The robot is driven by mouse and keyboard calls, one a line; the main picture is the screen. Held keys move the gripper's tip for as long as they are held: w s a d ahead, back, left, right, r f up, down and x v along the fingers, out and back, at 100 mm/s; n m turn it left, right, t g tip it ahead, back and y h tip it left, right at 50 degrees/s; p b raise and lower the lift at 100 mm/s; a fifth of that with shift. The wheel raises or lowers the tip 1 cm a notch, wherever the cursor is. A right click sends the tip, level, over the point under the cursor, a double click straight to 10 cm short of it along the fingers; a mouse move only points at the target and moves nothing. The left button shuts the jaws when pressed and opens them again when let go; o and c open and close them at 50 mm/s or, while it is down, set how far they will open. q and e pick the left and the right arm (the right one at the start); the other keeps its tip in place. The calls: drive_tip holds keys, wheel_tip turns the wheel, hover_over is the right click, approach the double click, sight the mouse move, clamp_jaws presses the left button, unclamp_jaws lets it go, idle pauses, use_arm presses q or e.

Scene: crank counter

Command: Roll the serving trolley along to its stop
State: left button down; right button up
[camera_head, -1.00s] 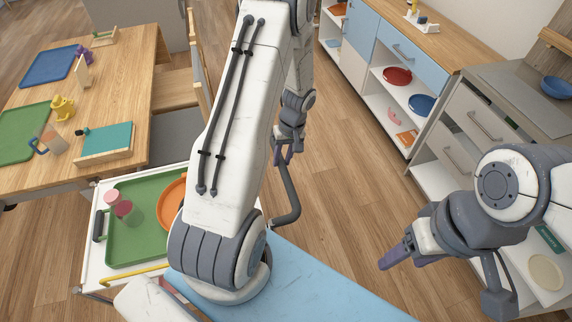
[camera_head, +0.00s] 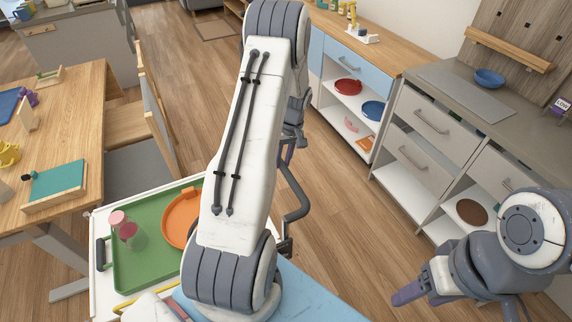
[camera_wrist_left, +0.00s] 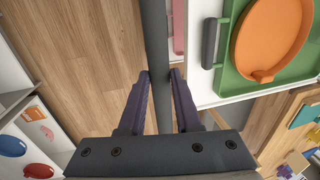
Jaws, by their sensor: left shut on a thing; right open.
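The serving trolley (camera_head: 97,222) is at the lower left of the head view, partly hidden by my left arm. My right gripper (camera_head: 404,298) is open and empty at the lower right, apart from the trolley. I cannot make out the stop.
A wooden table (camera_head: 85,105) with a chair (camera_head: 140,165) stands to the left, close to the trolley. Cabinets with drawers (camera_head: 432,122) and open shelves line the right. Wooden floor (camera_head: 240,110) lies clear between them.

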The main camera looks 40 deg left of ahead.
use_arm(q)
drive_tip(key=shift+w, duration=0.25)
drive_tip(key=shift+d, duration=0.1)
drive_tip(key=c, duration=0.6)
unclamp_jaws()
drive_tip(key=shift+w+d, duration=0.1)
drive_tip(key=shift+w, duration=0.05)
drive_tip(key=shift+r, duration=0.1)
drive_tip(key=shift+r, duration=0.3)
drive_tip(key=r, duration=0.3)
drive_tip(key=w+r+b, duration=0.1)
drive_tip(key=r, duration=0.2)
drive_tip(key=r+b, duration=0.1)
drive_tip(key=r, duration=0.2)
drive_tip(key=shift+w+d+r, duration=0.3)
drive_tip(key=shift+d, duration=0.05)
